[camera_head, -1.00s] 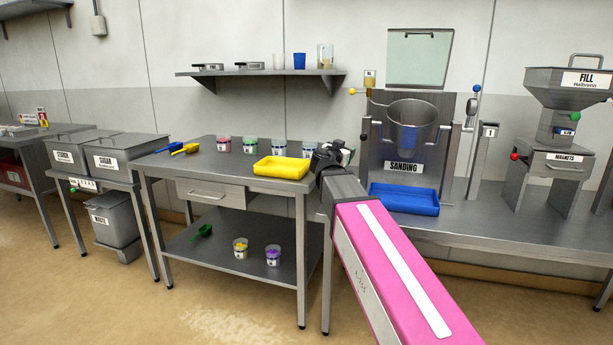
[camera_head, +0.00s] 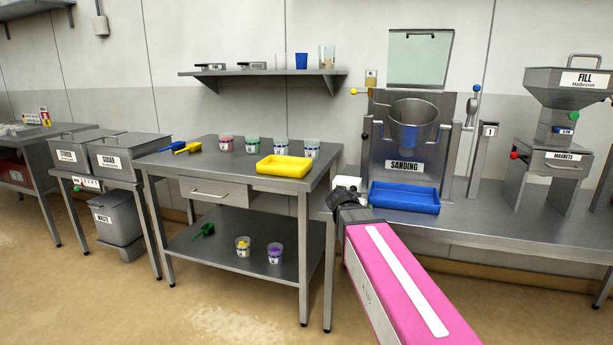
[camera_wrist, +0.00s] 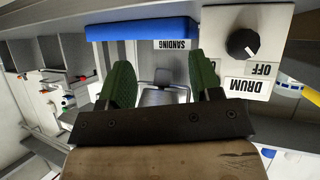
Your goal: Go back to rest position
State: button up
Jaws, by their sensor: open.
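My gripper (camera_wrist: 157,88) shows in the wrist view with its two green fingers apart and nothing between them. In the head view my pink arm reaches in from the lower right, and its dark wrist end stands in front of the sanding bench, left of the blue tray (camera_head: 404,197). The fingers themselves cannot be made out there. In the wrist view the picture is upside down, with the blue tray (camera_wrist: 143,29) beyond the fingers and the white drum switch box (camera_wrist: 268,57) with a black knob close on the right.
The sanding machine (camera_head: 408,135) stands behind the blue tray, with the fill hopper (camera_head: 568,85) to its right. The left table (camera_head: 225,172) holds a yellow tray (camera_head: 284,166), several cups and two scoops. A wall shelf (camera_head: 262,73) hangs above. Floor in front is clear.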

jog(key=s+f+n+g+y, duration=0.3)
jog(key=s+f+g, duration=0.1)
jog(key=s+f, duration=0.6)
jog(key=s+f+n+g+y, duration=0.2)
jog(key=s+f+g+y, duration=0.2)
jog(key=s+f, duration=0.6)
notch_tip(320, 180, down, 4)
jog(key=shift+a+f+n+g, duration=0.3)
jog(key=shift+n+g, duration=0.1)
jog(key=shift+g, duration=0.1)
